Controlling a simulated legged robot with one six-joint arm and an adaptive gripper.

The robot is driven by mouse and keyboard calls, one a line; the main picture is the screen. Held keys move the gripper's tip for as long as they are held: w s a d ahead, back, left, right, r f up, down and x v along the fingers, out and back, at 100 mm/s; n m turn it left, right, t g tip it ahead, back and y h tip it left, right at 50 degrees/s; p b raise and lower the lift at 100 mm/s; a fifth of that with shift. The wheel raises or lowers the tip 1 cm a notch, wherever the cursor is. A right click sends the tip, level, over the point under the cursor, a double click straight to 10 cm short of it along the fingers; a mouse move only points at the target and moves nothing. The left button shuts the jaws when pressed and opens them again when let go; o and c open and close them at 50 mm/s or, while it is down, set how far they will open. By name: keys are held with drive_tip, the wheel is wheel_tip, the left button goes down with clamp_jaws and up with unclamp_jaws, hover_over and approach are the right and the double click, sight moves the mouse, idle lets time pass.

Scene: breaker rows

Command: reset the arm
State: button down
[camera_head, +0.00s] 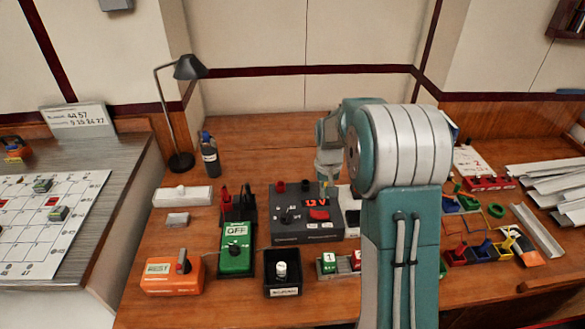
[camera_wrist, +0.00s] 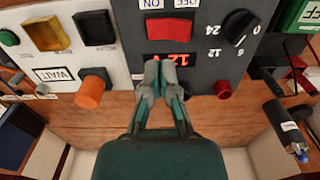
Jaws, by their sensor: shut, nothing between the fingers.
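My arm (camera_head: 400,220) rises at the right of centre in the head view and bends over the workbench (camera_head: 210,310). My gripper (camera_wrist: 160,75) is shut and empty in the wrist view. Its fingertips overlap the red display of the dark grey power box (camera_wrist: 205,60); I cannot tell whether they touch it. In the head view the fingers are mostly hidden around the back right of that box (camera_head: 290,238), which has a black knob, a red switch and a lit red display.
A green box marked OFF (camera_head: 236,255), an orange box (camera_head: 170,275) and a black bin (camera_head: 283,285) stand in front. A light panel with an orange knob (camera_wrist: 91,90) is beside the gripper. A lamp (camera_head: 187,70) and a bottle (camera_head: 209,155) stand behind at left.

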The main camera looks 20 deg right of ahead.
drive_tip(key=s+a+r+t, duration=0.1)
drive_tip(key=s+a+r, duration=0.2)
drive_tip(key=s+r, duration=0.3)
drive_tip(key=s+a+r+n+t, duration=0.1)
drive_tip(key=s+a+r+t, duration=0.15)
drive_tip(key=s+r, duration=0.35)
drive_tip(key=s+a+r+t, duration=0.1)
drive_tip(key=s+a+r, duration=0.2)
drive_tip(key=s+r, duration=0.35)
drive_tip(key=s+a+n+t, duration=0.1)
drive_tip(key=s+a, duration=0.1)
drive_tip(key=s, duration=0.7)
drive_tip(key=shift+s+a+f, duration=0.2)
drive_tip(key=shift+s+f, duration=0.15)
drive_tip(key=shift+f, duration=0.1)
